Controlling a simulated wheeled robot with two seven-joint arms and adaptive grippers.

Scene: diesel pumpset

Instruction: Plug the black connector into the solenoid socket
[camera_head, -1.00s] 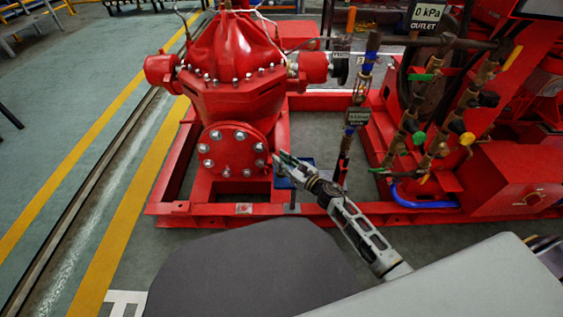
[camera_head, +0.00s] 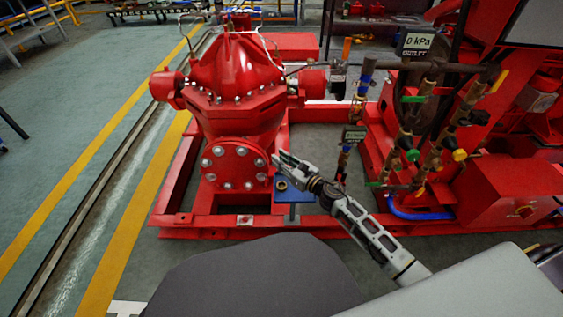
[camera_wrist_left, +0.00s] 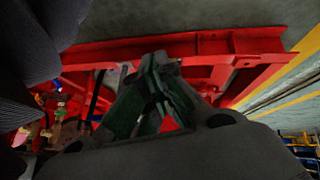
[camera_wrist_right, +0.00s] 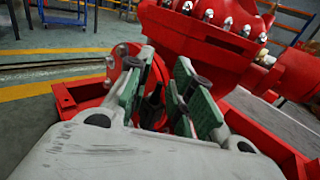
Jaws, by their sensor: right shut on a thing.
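My right gripper (camera_head: 276,160) is in front of the red round flange of the pump. In the right wrist view (camera_wrist_right: 158,82) its green-padded fingers are on either side of a small dark piece (camera_wrist_right: 153,104), which looks like the black connector. It is shut on this piece, though the piece is partly hidden. My left gripper (camera_wrist_left: 154,60) shows only in its own wrist view; its fingers come together at the tips, with nothing visible between them. I cannot make out the solenoid socket for certain; small fittings sit on the pipework (camera_head: 367,80) to the right.
A small blue stand (camera_head: 293,196) with a round brownish part (camera_head: 282,185) is just below my right gripper. The red pump (camera_head: 237,75) and base frame (camera_head: 190,219) fill the middle. Pipes with coloured valves and a gauge display (camera_head: 416,42) stand at right.

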